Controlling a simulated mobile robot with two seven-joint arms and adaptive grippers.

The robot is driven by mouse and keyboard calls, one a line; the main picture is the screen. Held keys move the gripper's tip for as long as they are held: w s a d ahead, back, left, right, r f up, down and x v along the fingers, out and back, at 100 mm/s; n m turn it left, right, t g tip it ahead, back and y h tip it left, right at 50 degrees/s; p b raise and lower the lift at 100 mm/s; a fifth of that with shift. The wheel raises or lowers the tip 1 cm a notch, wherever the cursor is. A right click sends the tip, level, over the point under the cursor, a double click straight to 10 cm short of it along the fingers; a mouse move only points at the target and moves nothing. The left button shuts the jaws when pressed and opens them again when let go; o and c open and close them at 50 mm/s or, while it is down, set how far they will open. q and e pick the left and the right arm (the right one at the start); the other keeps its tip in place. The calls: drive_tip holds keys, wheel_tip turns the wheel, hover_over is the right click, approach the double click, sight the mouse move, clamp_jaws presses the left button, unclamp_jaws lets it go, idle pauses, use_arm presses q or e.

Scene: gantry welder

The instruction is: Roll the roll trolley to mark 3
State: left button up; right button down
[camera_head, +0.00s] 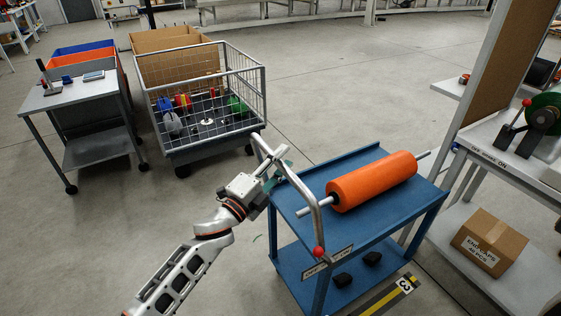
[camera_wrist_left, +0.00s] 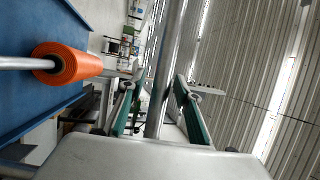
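The roll trolley (camera_head: 343,176) is a blue two-shelf cart with an orange roll (camera_head: 372,181) on a steel shaft lying on its top. A grey bent tube handle (camera_head: 291,172) rises at its near left end; a red ball (camera_head: 319,252) shows by a label plate there. My left gripper (camera_head: 277,176) is at this handle. In the left wrist view, the handle tube (camera_wrist_left: 165,75) runs between the green-padded fingers (camera_wrist_left: 160,100), with gaps visible beside it. The floor mark (camera_head: 404,285), a yellow-black stripe with a tag showing 3, lies right of the trolley's near end. My right gripper is out of view.
A wire-sided cart (camera_head: 208,100) and a grey table cart (camera_head: 76,95) stand at the back left. On the right are a bench with a machine (camera_head: 540,122) and a cardboard box (camera_head: 489,243) on its lower shelf. Floor behind the trolley is clear.

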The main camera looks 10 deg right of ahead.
use_arm(q)
drive_tip(key=shift+a, duration=0.2)
drive_tip(key=v, duration=1.2)
drive_tip(key=shift+d, duration=0.1)
drive_tip(key=s+a+f+n+g+y+p, duration=0.1)
drive_tip(key=s+a+f+n+g+y, duration=0.1)
drive_tip(key=s+a+f+n+y, duration=1.1)
drive_tip(key=s+a+f+n, duration=1)
drive_tip(key=s+a+f, duration=0.2)
drive_tip(key=f, duration=0.3)
drive_tip(key=shift+a+p, duration=0.3)
drive_tip(key=shift+a, duration=0.35)
drive_tip(key=shift+s, duration=0.1)
